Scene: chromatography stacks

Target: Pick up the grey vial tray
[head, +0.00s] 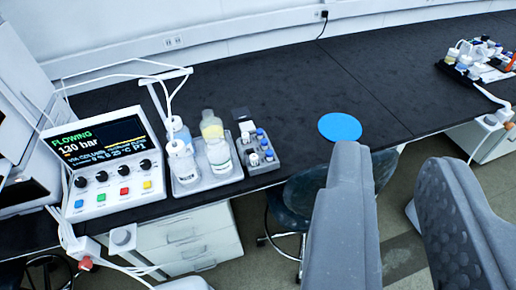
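The grey vial tray (262,170) stands on the black bench near its front edge, left of the picture's centre. It holds several small vials, some with blue caps and some with white ones. My gripper (402,172) is in the right foreground, its two grey fingers apart with nothing between them. It is to the right of the tray and apart from it, nearer the camera.
A bottle tray (186,188) with several bottles stands just left of the vial tray. Further left is a pump console (105,160) with tubes above it. A blue disc (340,127) lies to the right. More vials (478,55) stand far right. The bench middle is clear.

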